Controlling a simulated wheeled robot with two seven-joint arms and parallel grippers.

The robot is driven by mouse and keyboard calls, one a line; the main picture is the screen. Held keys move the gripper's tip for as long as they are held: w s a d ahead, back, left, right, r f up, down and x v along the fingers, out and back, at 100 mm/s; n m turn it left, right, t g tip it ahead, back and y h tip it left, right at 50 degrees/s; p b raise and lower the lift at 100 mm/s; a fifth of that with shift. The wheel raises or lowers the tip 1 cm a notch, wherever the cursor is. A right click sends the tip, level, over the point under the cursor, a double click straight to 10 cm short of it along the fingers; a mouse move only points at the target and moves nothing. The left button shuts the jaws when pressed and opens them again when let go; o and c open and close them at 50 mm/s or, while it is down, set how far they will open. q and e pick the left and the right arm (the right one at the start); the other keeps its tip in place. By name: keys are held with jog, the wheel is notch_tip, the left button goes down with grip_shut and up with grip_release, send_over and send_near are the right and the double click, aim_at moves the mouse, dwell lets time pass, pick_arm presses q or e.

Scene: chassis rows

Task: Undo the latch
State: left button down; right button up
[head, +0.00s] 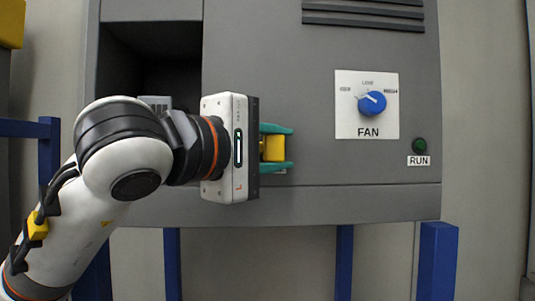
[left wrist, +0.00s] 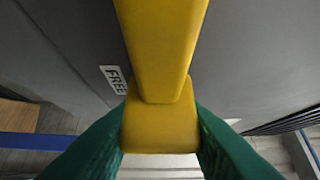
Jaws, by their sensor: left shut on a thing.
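The latch has a yellow handle (head: 273,148) on the front of a grey cabinet, low and left of the fan knob. In the left wrist view the yellow handle (left wrist: 160,128) fills the middle, and a long yellow part runs up from it. My left gripper (head: 277,148), with green fingers, is shut on the handle, one finger on each side. A white label reading FREE (left wrist: 114,79) lies left of the handle in the left wrist view. The gripper body hides part of the latch in the head view. My right gripper is not in view.
The grey cabinet (head: 300,208) stands on blue legs (head: 437,258). A blue FAN knob (head: 372,104) on a white plate and a green RUN button (head: 420,145) are to the right. A dark open recess (head: 150,60) is at upper left, and vent slats (head: 363,14) are above.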

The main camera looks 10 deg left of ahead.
pick_arm(q)
jog(key=shift+f, duration=0.1)
jog(key=c, duration=1)
grip_release()
jog(key=shift+d, duration=0.1)
jog(key=shift+s+a+b, duration=0.3)
jog(key=shift+s+b, duration=0.1)
jog(key=shift+s, duration=0.1)
jog(key=b+v, duration=0.3)
jog(key=v, duration=0.8)
jog(key=shift+b, duration=0.35)
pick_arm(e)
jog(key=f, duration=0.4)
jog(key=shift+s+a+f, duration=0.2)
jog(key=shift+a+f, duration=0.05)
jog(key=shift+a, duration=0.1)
